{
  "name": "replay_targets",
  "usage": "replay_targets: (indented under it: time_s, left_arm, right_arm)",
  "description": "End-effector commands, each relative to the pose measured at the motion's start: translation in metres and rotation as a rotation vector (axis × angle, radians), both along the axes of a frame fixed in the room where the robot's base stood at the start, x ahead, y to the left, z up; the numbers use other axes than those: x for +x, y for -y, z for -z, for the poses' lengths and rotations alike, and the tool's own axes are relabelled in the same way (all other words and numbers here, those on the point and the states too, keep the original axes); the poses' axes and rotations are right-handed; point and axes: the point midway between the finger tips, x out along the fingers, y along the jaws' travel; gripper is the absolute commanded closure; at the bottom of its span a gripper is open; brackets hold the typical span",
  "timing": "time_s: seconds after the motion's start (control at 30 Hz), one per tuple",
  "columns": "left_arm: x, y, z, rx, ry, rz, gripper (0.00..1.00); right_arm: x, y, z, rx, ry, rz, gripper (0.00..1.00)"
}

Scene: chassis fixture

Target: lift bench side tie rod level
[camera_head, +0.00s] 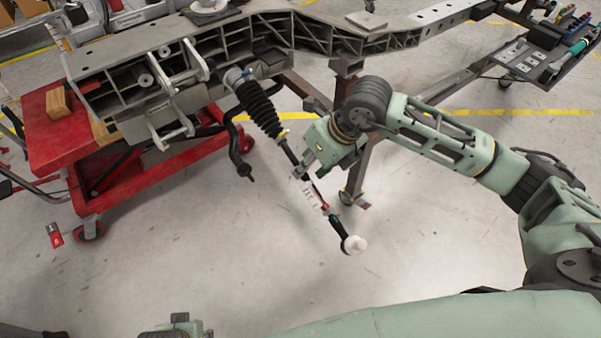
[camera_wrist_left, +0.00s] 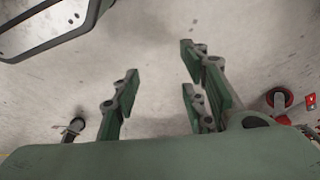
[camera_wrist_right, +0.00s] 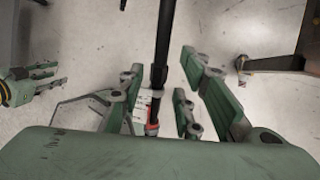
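The tie rod (camera_head: 289,154) runs from a black ribbed boot (camera_head: 257,107) at the chassis and slopes down to the right. Its outer end (camera_head: 352,244) hangs low over the floor, with a pale round tip. A red and white marking or tag (camera_head: 311,194) is on its lower half. My right gripper (camera_head: 303,172) is at mid-rod. In the right wrist view the dark rod (camera_wrist_right: 162,45) passes between its open fingers (camera_wrist_right: 160,95), with gaps showing at both sides. My left gripper (camera_wrist_left: 162,85) is open and empty above the floor; only part of it (camera_head: 178,326) shows at the bottom of the head view.
The grey chassis frame (camera_head: 213,45) spans the top. A red lift cart (camera_head: 55,128) stands under its left part. A brown stand leg (camera_head: 362,168) is just behind my right gripper. A tool tray (camera_head: 535,62) is at upper right. The floor below the rod is clear.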

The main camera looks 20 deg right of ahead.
Motion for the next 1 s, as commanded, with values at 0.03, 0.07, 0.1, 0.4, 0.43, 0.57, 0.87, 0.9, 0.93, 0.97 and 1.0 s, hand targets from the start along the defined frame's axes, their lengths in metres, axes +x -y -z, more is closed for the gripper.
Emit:
replay_targets:
  time_s: [0.03,0.07,0.1,0.4,0.43,0.57,0.87,0.9,0.93,0.97,1.0]
  left_arm:
    - [0.001,0.000,-0.003,0.000,0.004,0.000,0.60]
    - [0.002,0.000,-0.005,0.000,0.005,0.000,0.60]
    - [0.002,0.000,-0.007,0.000,0.006,-0.001,0.60]
    - [0.003,0.000,-0.016,0.000,0.008,-0.001,0.60]
    - [0.003,0.000,-0.017,0.000,0.008,-0.001,0.60]
    - [0.003,0.000,-0.017,0.000,0.008,-0.001,0.60]
    - [0.003,0.000,-0.016,-0.001,0.008,-0.001,0.60]
    - [0.003,0.000,-0.016,-0.001,0.008,-0.001,0.60]
    - [0.003,0.000,-0.016,-0.001,0.008,-0.001,0.60]
    - [0.003,0.000,-0.016,-0.001,0.008,-0.001,0.60]
    - [0.003,0.000,-0.016,-0.001,0.008,-0.001,0.60]
  right_arm:
    - [0.002,-0.004,0.009,0.003,-0.003,-0.001,0.68]
    - [0.003,-0.005,0.013,0.002,-0.002,0.000,0.68]
    - [0.005,-0.007,0.018,0.002,-0.002,0.000,0.68]
    - [0.011,-0.012,0.034,0.003,0.001,0.000,0.68]
    - [0.010,-0.012,0.034,0.003,0.001,0.000,0.68]
    - [0.010,-0.012,0.034,0.003,0.000,-0.001,0.68]
    - [0.010,-0.012,0.034,0.003,0.000,-0.001,0.93]
    - [0.010,-0.012,0.034,0.003,0.000,-0.001,0.96]
    - [0.010,-0.012,0.034,0.003,0.000,-0.001,0.99]
    - [0.010,-0.012,0.034,0.003,0.000,-0.001,1.00]
    - [0.010,-0.012,0.034,0.003,0.000,-0.001,1.00]
